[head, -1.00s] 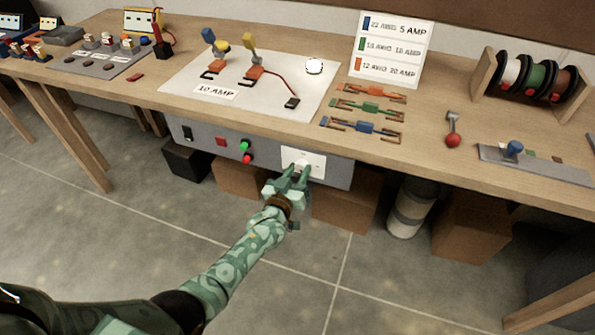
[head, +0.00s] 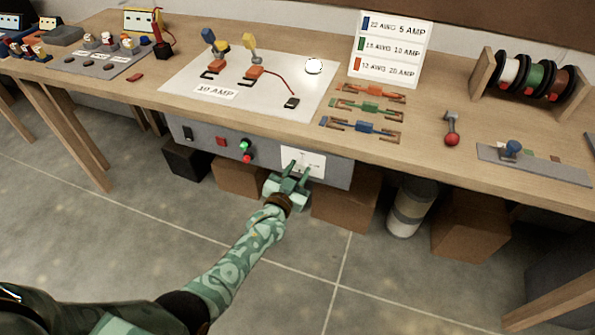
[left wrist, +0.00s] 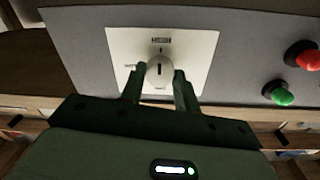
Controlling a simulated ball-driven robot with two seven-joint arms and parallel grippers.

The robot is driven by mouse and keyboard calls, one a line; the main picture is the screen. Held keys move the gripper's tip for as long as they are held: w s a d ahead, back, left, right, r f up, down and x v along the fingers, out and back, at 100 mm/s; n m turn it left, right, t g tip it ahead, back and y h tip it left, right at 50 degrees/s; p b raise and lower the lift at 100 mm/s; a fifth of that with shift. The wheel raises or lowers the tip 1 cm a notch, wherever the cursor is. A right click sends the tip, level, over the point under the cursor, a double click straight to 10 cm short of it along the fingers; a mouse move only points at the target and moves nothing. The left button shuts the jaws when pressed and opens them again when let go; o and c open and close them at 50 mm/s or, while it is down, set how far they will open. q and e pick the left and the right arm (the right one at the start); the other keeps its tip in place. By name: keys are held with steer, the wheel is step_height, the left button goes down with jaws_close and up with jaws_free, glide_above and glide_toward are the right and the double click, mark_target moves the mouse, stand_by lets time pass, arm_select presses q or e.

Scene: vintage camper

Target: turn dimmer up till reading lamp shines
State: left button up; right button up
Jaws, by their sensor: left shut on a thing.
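The dimmer is a round white knob (left wrist: 160,70) with a dark line, on a white plate (left wrist: 200,50) in the grey front panel. The line stands about upright in the left wrist view. The plate also shows in the head view (head: 316,165). My left gripper (left wrist: 159,78) has one finger on each side of the knob and is shut on it; it also shows in the head view (head: 298,172). My right gripper is out of view.
Green and red buttons (head: 247,150) sit on the panel left of the plate. The wooden bench top (head: 420,160) overhangs the panel. Cardboard boxes (head: 345,200) and a grey cylinder (head: 410,208) stand below. The floor in front is clear.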

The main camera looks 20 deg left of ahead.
arm_select(q)
steer(key=shift+f, duration=0.15)
steer(key=o, duration=1)
steer(key=shift+c, duration=0.2)
steer(key=s+a+p, duration=0.1)
steer(key=s+p, duration=0.4)
steer(key=s, duration=1.1)
steer(key=shift+s+a, duration=0.15)
steer(key=shift+a, duration=0.05)
